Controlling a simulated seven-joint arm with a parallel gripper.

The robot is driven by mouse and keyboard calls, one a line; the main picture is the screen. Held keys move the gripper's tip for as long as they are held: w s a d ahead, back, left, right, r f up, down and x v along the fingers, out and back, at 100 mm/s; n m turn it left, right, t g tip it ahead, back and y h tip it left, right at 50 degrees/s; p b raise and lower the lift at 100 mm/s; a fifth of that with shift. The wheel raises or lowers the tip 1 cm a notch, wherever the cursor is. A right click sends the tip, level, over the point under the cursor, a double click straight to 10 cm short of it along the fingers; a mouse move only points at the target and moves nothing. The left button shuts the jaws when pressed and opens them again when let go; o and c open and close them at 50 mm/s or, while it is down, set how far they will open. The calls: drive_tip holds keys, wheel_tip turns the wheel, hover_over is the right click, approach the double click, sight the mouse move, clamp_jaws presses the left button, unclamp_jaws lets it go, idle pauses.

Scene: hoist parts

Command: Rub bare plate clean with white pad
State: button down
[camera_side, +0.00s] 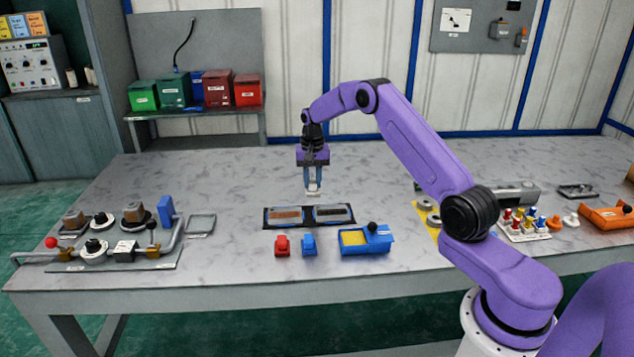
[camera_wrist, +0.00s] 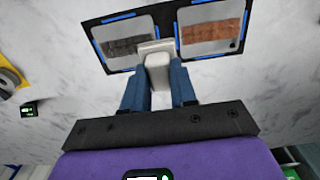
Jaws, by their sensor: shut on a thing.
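My gripper (camera_side: 313,186) is shut on a white pad (camera_side: 313,193), which points down just behind a black mat in the side view. The pad also shows between my blue fingers in the wrist view (camera_wrist: 158,68). It looks held above the table; any contact is hard to judge. The mat holds two framed plates. One plate has a grey face with a dark patch (camera_side: 333,213), on the left in the wrist view (camera_wrist: 124,46). The other has a reddish-brown face (camera_side: 286,216), on the right in the wrist view (camera_wrist: 210,34). The pad overlaps the mat's middle there.
In front of the mat stand a red piece (camera_side: 282,246), a blue piece (camera_side: 308,244) and a blue box with a yellow top (camera_side: 365,240). A pipe assembly (camera_side: 110,250) lies at left, a peg tray (camera_side: 525,225) at right. The table behind the mat is clear.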

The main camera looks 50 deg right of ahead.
drive_tip(key=shift+f, duration=3.35)
drive_tip(key=shift+s+d+f, duration=0.3)
drive_tip(key=shift+d+f, duration=0.05)
drive_tip(key=shift+f, duration=0.35)
drive_tip(key=shift+s+d, duration=4.05)
drive_tip(key=shift+w+a, duration=4.25)
drive_tip(key=shift+a, duration=0.05)
drive_tip(key=shift+w+a+r, duration=0.1)
drive_tip(key=shift+w+a, duration=0.05)
drive_tip(key=shift+w, duration=0.05)
drive_tip(key=shift+s+r, duration=0.1)
drive_tip(key=shift+r, duration=3.9)
